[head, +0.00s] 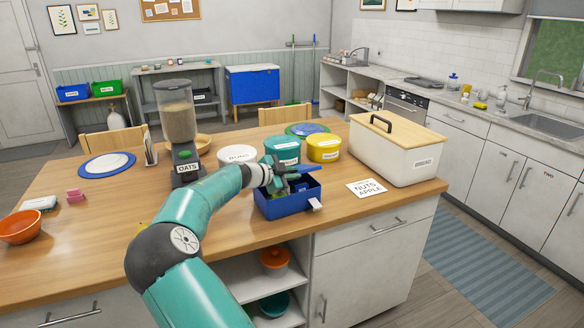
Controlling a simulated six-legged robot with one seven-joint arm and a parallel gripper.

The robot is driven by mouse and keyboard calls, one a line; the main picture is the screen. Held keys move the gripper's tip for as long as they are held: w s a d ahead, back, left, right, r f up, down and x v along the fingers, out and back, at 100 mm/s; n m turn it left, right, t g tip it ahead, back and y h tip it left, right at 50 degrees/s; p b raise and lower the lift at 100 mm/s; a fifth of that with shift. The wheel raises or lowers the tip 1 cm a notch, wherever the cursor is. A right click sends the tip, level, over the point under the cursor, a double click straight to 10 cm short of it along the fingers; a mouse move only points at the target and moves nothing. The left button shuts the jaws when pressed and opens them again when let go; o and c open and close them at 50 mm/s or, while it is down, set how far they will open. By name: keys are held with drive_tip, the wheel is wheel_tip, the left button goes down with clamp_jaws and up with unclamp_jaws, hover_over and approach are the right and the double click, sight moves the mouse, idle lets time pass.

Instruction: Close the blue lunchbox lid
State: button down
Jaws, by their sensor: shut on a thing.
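The blue lunchbox (285,209) stands near the front edge of the wooden counter, with a small pale tag at its front right corner. Its blue lid (307,185) is raised at the back, and the near part of the box shows below it. My gripper (282,182) is over the left part of the lunchbox, at the lid. It is shut, apparently on the lid, though the fingers are small and dark and the exact contact is hard to see. My gripper hides the left part of the lid and much of the box's inside.
A teal tub (282,150), a yellow tub (323,148) and a white tub (237,155) stand behind the lunchbox. A white bin with a wooden lid (393,152) stands right, behind a card (367,188). An oats dispenser (178,125) stands left.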

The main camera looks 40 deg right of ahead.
wheel_tip(320, 180, down, 6)
drive_tip(key=s, duration=0.1)
drive_tip(key=shift+s+a, duration=0.3)
drive_tip(key=shift+r, duration=0.1)
drive_tip(key=c, duration=1.6)
unclamp_jaws()
drive_tip(key=v, duration=1.3)
drive_tip(key=shift+s+a+r, duration=0.1)
drive_tip(key=shift+a+r, duration=0.05)
drive_tip(key=shift+a, duration=0.2)
